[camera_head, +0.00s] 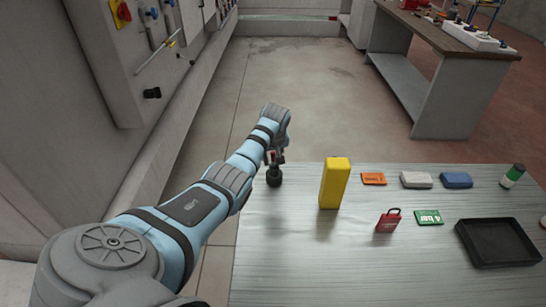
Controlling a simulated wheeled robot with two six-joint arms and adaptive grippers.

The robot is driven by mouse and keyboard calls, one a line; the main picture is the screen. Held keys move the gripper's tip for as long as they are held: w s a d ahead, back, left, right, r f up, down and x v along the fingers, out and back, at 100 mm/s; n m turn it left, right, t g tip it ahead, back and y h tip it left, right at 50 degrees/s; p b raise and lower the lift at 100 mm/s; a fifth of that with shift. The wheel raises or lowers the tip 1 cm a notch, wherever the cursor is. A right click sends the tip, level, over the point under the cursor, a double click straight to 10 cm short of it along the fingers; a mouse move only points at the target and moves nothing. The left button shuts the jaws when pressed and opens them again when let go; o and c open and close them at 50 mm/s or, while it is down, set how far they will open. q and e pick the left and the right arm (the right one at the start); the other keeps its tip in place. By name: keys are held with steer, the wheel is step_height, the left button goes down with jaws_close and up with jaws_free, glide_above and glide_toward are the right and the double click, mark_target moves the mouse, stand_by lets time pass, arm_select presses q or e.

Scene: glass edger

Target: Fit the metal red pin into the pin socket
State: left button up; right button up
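My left gripper (276,158) points down over the far left corner of the table. Its fingers are small in view, and I cannot tell whether they are open or shut. A small dark object with a rounded base (274,179) stands on the table directly below the fingers; I cannot tell whether they touch it. A small red spot (271,155) shows between or beside the fingers, too small to identify surely as the red pin. I cannot make out the pin socket with certainty. My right gripper is not in view.
On the table (300,260) are a yellow block (334,184), a red padlock (388,222), a green card (429,217), an orange item (373,179), grey and blue blocks (456,180), a green-and-white bottle (512,176) and a black tray (490,243). The near left surface is clear.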

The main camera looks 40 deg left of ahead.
arm_select(q)
jaws_close()
